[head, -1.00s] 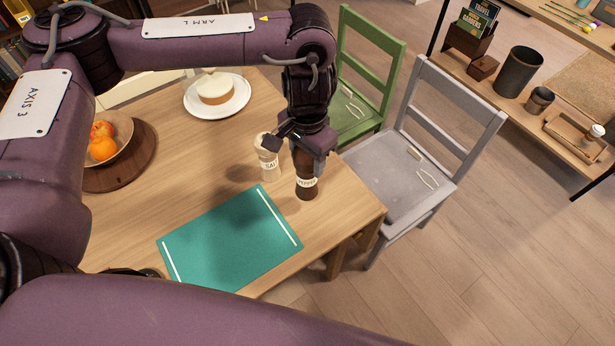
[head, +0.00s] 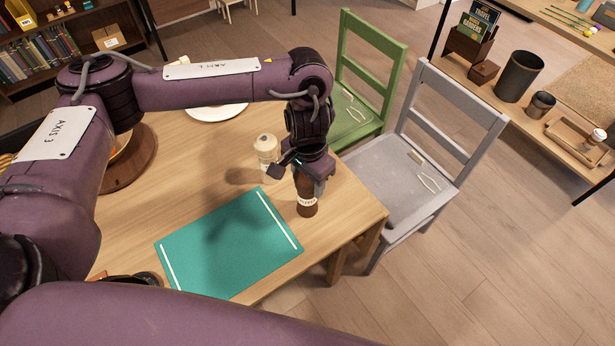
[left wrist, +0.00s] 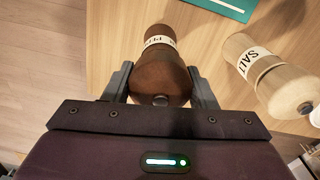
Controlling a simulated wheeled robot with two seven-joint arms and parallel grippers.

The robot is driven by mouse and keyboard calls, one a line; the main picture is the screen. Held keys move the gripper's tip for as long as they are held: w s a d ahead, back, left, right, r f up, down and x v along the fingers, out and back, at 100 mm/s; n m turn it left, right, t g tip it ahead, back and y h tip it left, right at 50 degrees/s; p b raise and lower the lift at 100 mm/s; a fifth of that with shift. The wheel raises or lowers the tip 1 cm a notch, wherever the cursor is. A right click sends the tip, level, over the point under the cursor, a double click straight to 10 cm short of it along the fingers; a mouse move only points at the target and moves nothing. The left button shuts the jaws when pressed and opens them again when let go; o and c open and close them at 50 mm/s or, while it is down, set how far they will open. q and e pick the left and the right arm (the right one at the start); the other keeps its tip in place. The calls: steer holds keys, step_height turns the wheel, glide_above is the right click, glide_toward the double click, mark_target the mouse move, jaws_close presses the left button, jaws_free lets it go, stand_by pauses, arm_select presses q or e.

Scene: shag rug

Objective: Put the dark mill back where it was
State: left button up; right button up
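The dark brown pepper mill (head: 307,207) is upright over the right part of the table, right of the green mat's (head: 225,245) corner. My left gripper (head: 298,180) is around its upper part. In the left wrist view the dark mill (left wrist: 160,75) sits between both fingers, which look closed against its sides. I cannot tell whether its base touches the table. The pale salt mill (head: 266,146) stands just behind and left of it; it also shows in the left wrist view (left wrist: 268,75), apart from the fingers. My right gripper is not in view.
The wooden table (head: 345,220) ends close to the right of the dark mill. A grey chair (head: 400,180) and a green chair (head: 355,115) stand along that side. A white plate (head: 215,113) lies farther back, partly behind my arm. A wooden board (head: 130,170) is at left.

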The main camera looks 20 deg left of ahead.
arm_select(q)
steer(key=o, duration=0.4)
steer(key=shift+c, duration=0.2)
step_height(320, 180, up, 11)
steer(key=shift+r+p, duration=0.1)
steer(key=shift+p, duration=0.7)
steer(key=shift+r, duration=0.55)
